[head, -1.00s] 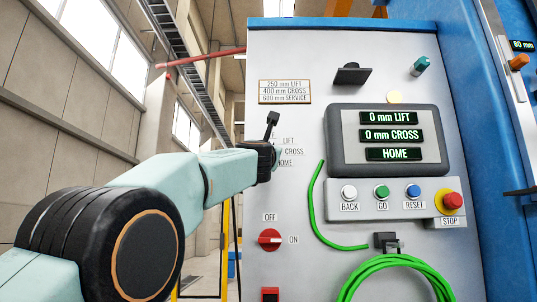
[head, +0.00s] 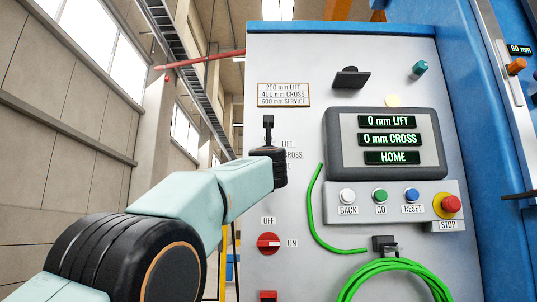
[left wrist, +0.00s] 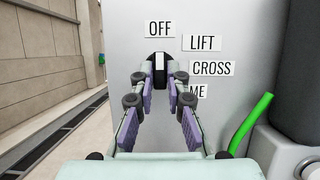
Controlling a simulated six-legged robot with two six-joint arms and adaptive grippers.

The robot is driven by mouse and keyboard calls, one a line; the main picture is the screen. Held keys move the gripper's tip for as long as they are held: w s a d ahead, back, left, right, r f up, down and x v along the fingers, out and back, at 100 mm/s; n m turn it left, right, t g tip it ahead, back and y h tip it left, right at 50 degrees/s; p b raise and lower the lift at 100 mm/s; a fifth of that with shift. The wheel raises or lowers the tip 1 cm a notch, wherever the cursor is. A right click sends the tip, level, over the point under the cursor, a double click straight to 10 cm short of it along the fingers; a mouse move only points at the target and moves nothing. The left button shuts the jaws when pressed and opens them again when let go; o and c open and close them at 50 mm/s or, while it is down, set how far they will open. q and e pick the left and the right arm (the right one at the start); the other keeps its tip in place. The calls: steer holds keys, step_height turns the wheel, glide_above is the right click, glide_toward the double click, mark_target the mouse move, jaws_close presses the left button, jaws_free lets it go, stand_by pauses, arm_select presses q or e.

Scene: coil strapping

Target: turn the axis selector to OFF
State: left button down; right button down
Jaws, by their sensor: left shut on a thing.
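The axis selector (left wrist: 160,62) is a black round knob with a white pointer bar, on the grey panel. In the left wrist view its pointer stands upright, towards the OFF label (left wrist: 160,30). My left gripper (left wrist: 163,77) is shut on the knob, one finger on each side. In the head view my left wrist (head: 268,165) hides the knob and the fingers. My right gripper is not in view.
A red switch (head: 268,243) with its own OFF and ON labels is below. A green cable (head: 315,205) hangs right of the selector. The display (head: 437,140) reads 0 mm LIFT, 0 mm CROSS, HOME. Push buttons and a red STOP knob (head: 451,204) are below it.

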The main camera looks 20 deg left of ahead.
arm_select(q)
steer(key=shift+w+f, duration=0.2)
steer(key=shift+f, duration=0.2)
steer(key=c, duration=1.3)
jaws_free()
steer(key=shift+r, duration=0.15)
steer(key=shift+c, duration=0.2)
steer(key=shift+s+r, duration=0.1)
steer(key=shift+s, duration=0.05)
steer(key=shift+s, duration=0.15)
steer(key=v, duration=1.1)
steer(key=shift+s+d, duration=0.15)
steer(key=shift+s, duration=0.15)
